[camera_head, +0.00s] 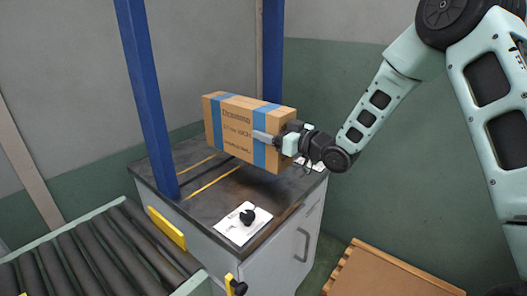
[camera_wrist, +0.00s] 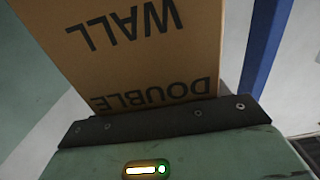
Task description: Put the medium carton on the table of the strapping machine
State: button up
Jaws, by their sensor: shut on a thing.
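The medium carton (camera_head: 237,130) is a brown box with blue tape bands and dark print. My gripper (camera_head: 280,141) is shut on the carton at its right end. The carton is held upright on a long edge, over the dark table of the strapping machine (camera_head: 215,205). Whether its underside touches the table or hangs just above it I cannot tell. In the wrist view the carton (camera_wrist: 130,50) fills the upper middle, with the words "DOUBLE WALL" upside down. My fingertips are not clearly seen there.
Two blue posts (camera_head: 145,90) of the machine rise beside the table. A white card with a black knob (camera_head: 243,222) lies at the table's front corner. A roller conveyor (camera_head: 90,255) with a yellow stop is at lower left. A wooden pallet (camera_head: 385,275) lies at lower right.

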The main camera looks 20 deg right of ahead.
jog(key=shift+f, duration=2.5)
jog(key=shift+f+b, duration=0.1)
jog(key=shift+b, duration=0.2)
jog(key=o, duration=1.4)
jog(key=shift+f, duration=0.15)
